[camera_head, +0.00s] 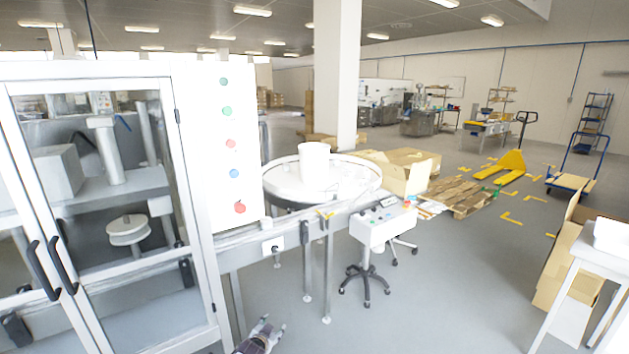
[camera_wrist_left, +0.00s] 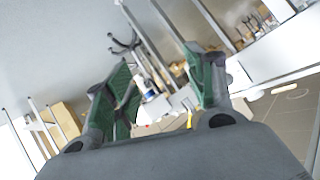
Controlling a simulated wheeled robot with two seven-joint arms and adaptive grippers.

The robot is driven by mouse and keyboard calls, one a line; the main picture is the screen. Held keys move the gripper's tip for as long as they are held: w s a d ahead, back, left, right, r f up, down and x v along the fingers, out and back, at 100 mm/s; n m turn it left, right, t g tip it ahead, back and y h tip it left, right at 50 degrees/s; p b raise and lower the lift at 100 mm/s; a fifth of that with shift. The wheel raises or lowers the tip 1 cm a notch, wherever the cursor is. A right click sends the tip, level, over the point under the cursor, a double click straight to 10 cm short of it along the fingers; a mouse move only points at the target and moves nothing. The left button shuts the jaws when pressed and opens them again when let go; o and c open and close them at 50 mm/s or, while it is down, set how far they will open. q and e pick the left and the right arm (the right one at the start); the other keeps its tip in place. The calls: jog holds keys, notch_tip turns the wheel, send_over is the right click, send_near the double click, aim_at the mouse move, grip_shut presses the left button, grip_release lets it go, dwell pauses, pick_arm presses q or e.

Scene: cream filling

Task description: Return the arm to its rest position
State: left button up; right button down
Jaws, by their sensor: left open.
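My left gripper (camera_head: 268,330) shows at the bottom edge of the head view, low in front of the machine's legs. Its two green-padded fingers are apart in the left wrist view (camera_wrist_left: 165,95), with nothing held between them. The rest of my left arm is mostly out of the head view. My right gripper is not in view.
A filling machine with glass doors (camera_head: 95,200) and a button panel (camera_head: 230,140) stands at left. A round turntable (camera_head: 290,190) and a control box (camera_head: 383,226) on a wheeled stand adjoin it. A white table (camera_head: 592,262) stands at right. Floor between is clear.

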pick_arm(q)
jog(key=s+a+f+n+g+y, duration=0.1)
jog(key=s+a+f+n+g, duration=0.2)
jog(key=s+f, duration=1.15)
jog(key=s+a+f+g, duration=0.3)
jog(key=s+a+f, duration=0.2)
jog(key=s+f, duration=1)
jog(key=s+f+g, duration=0.1)
jog(key=s+f, duration=0.2)
jog(key=s, duration=1)
jog(key=s+a+f+g, duration=0.1)
jog(key=s+f+g, duration=0.1)
jog(key=s, duration=1.1)
jog(key=s+a+f+n+g, duration=0.1)
jog(key=s+f, duration=0.2)
jog(key=s, duration=0.9)
jog(key=shift+s+a+f+g+y, duration=0.25)
jog(key=shift+s+f+g+y, duration=0.05)
jog(key=shift+s+f, duration=0.1)
